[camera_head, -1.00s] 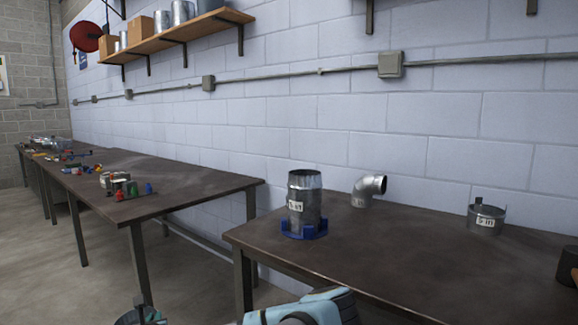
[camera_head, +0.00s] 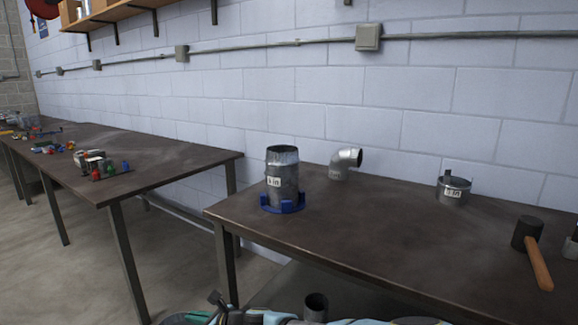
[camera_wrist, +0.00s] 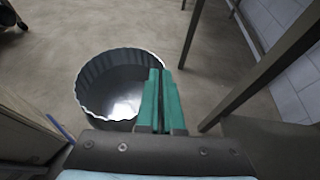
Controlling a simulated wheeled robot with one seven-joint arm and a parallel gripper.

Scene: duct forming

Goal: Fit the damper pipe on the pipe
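A grey metal pipe (camera_head: 284,180) stands upright in a blue holder (camera_head: 283,205) at the left end of the near table. It carries a white size label. In the wrist view my gripper (camera_wrist: 160,76) has its green fingers close together at the right rim of a round, hollow grey piece with a crimped edge (camera_wrist: 92,80). This looks like the damper pipe, held by its wall above the floor; the exact contact is hidden behind the fingers.
On the near table (camera_head: 370,235) are a metal elbow (camera_head: 341,166), a short labelled collar with a tab (camera_head: 453,190) and a mallet (camera_head: 532,250). Another table (camera_head: 150,165) with small parts stands left, with a gap between. A wall is behind; the near table's front middle is clear.

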